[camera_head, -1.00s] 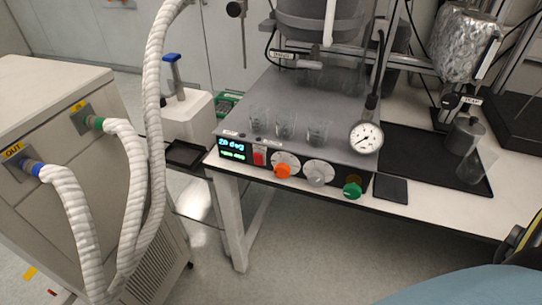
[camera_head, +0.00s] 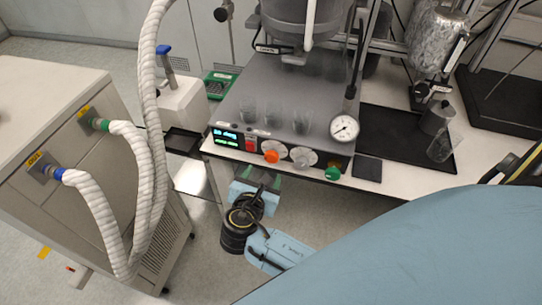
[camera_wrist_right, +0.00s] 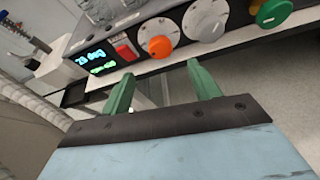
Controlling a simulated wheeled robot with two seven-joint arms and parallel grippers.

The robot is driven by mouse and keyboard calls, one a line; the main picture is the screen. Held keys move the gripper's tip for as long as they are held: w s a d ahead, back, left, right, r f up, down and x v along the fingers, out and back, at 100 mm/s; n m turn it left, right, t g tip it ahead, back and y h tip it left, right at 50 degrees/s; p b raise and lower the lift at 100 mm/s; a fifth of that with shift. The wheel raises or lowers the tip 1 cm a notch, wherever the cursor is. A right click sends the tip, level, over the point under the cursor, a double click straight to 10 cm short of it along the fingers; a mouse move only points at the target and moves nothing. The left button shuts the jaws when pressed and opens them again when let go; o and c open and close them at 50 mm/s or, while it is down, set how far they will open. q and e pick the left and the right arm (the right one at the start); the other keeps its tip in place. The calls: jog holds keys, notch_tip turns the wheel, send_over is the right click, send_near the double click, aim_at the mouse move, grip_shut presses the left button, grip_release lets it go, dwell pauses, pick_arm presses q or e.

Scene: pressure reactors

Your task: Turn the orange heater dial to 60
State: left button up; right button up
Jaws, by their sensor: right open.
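The orange heater dial (camera_head: 271,156) sits on the front panel of the grey reactor base, between a red switch (camera_head: 250,145) and a grey dial (camera_head: 302,156). It also shows in the right wrist view (camera_wrist_right: 159,46), upper middle. The display (camera_head: 225,136) is lit with cyan and green text; its digits are too small to read surely. My right gripper (camera_head: 262,178) is below and in front of the panel, near the orange dial but apart from it. Its green fingers (camera_wrist_right: 162,83) are spread and empty, pointing up towards the panel. My left gripper is not in view.
A green dial (camera_head: 332,173) is at the panel's right end. White hoses (camera_head: 146,190) and a cabinet (camera_head: 40,215) are at left. The floor below the table is open.

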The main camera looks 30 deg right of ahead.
aim_at(271, 159)
jog(key=b+x, duration=0.1)
jog(key=x, duration=1)
jog(key=shift+a, duration=0.1)
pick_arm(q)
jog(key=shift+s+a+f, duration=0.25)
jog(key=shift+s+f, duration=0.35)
pick_arm(e)
jog(key=c, duration=1)
jog(key=shift+o, duration=0.2)
jog(key=shift+f, duration=0.1)
